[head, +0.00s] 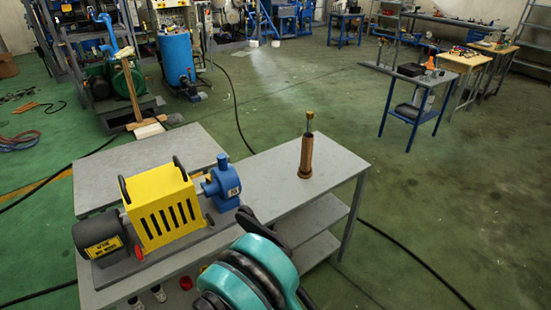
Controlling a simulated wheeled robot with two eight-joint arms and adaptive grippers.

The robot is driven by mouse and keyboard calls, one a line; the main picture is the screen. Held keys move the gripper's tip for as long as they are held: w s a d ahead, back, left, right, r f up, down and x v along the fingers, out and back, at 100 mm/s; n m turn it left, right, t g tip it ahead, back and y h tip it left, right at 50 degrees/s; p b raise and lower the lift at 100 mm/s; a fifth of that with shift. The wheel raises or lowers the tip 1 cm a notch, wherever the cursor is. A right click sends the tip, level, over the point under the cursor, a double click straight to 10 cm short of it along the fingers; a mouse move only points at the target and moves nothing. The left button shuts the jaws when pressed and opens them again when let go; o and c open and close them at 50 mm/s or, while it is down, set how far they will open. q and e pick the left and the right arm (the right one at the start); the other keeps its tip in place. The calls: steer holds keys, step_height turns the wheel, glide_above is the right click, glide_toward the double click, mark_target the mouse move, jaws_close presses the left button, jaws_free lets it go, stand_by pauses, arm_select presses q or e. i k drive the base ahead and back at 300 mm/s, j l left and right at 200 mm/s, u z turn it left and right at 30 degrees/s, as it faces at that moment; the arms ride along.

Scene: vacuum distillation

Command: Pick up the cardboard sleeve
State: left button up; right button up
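The cardboard sleeve (306,160) is a brown upright tube, flared at its base, standing near the right end of the grey metal bench. A thin dark rod with a brass-coloured top (309,122) sticks up out of it. A teal and black arm of mine, apparently the left, rises from the bottom edge, nearer than the sleeve and to its lower left. A dark part at its far end lies over the bench edge, apart from the sleeve. Its fingertips cannot be made out. My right gripper is not in view.
A yellow-caged pump (162,212) with a black motor (101,236) and blue head (222,184) fills the bench's left part. The bench top (270,181) is clear around the sleeve. A black cable (420,262) crosses the green floor.

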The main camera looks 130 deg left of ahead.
mark_target(305, 171)
steer(key=u, duration=4)
steer(key=i+l+z, duration=0.1)
steer(key=i, duration=0.4)
steer(key=i+l+z, duration=0.1)
steer(key=i, duration=0.4)
